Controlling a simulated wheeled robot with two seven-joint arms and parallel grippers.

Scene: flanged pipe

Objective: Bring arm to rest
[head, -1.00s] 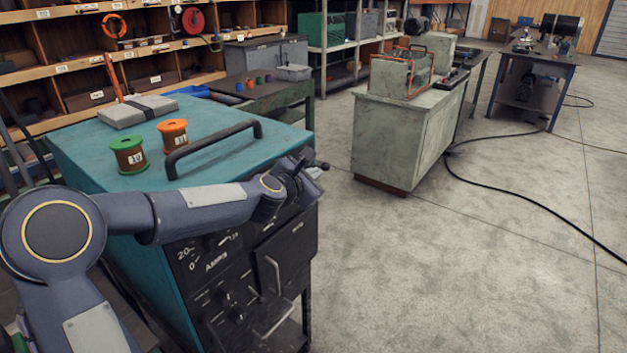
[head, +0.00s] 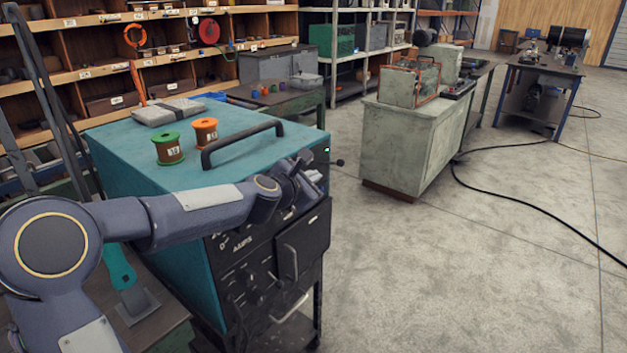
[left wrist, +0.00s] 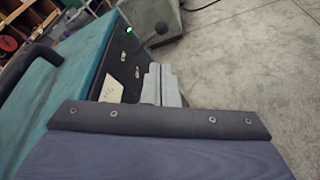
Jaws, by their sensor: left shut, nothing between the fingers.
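My left arm (head: 195,213) stretches from the left across the front of a teal welding machine (head: 120,150). My left gripper (head: 318,177) is at the machine's upper right front corner, shut and empty. In the left wrist view its closed fingers (left wrist: 160,84) are beside the dark front panel (left wrist: 122,70), with the floor to their right. I cannot tell whether they touch the panel. A small green light (head: 327,150) is lit near the gripper, with a black-knobbed lever (head: 340,162) beside it. My right gripper is out of view.
A black handle (head: 243,145), a green spool (head: 168,150), an orange spool (head: 205,133) and a grey case (head: 168,111) are on the machine's top. A pale cabinet (head: 405,150) stands to the right. The floor between and in front is open, with a black cable (head: 530,215).

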